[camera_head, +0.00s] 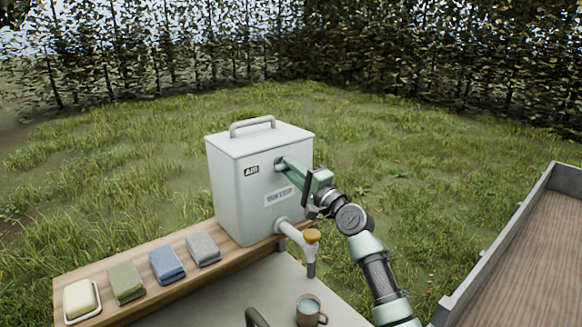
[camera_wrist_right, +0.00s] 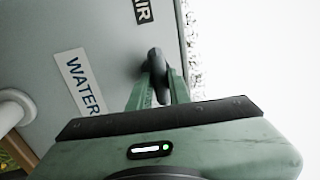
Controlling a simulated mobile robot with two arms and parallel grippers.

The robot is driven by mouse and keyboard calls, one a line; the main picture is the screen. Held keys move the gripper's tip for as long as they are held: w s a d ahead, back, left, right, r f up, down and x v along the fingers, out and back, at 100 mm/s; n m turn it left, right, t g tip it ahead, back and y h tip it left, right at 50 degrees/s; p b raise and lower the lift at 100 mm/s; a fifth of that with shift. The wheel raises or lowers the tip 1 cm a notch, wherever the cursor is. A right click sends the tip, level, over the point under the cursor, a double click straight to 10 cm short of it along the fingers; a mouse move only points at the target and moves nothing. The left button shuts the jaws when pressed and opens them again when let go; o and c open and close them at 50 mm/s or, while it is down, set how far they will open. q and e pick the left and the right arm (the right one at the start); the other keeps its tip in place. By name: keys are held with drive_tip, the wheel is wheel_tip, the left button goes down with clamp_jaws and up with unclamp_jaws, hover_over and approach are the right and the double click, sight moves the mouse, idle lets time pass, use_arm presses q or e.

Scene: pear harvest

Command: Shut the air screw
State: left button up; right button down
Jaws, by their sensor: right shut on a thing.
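The grey water container (camera_head: 232,185) stands on a wooden board, with a handle on top and an AIR label (camera_head: 251,171) on its front. The air screw is a dark knob on that front, right of the AIR label; in the wrist view the air screw (camera_wrist_right: 155,62) sits between my green fingers. My right gripper (camera_head: 283,163) is shut on it, and the fingers partly hide it. How far the screw is turned I cannot tell. My left gripper is not in view.
A tap (camera_head: 290,231) with an orange-brown knob sticks out below my right gripper. A brown mug (camera_head: 309,313) stands below it on a grey surface. Soap in a dish (camera_head: 80,299) and several folded cloths (camera_head: 166,264) lie on the board. A wooden-floored trailer (camera_head: 530,262) is at right.

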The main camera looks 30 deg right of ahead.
drive_tip(key=shift+r, duration=0.1)
drive_tip(key=c, duration=1.3)
unclamp_jaws()
drive_tip(key=shift+s, duration=0.1)
drive_tip(key=b+v, duration=0.2)
drive_tip(key=v, duration=0.5)
drive_tip(key=shift+s+d+b, duration=0.1)
drive_tip(key=shift+s+b, duration=0.25)
drive_tip(key=shift+b, duration=0.05)
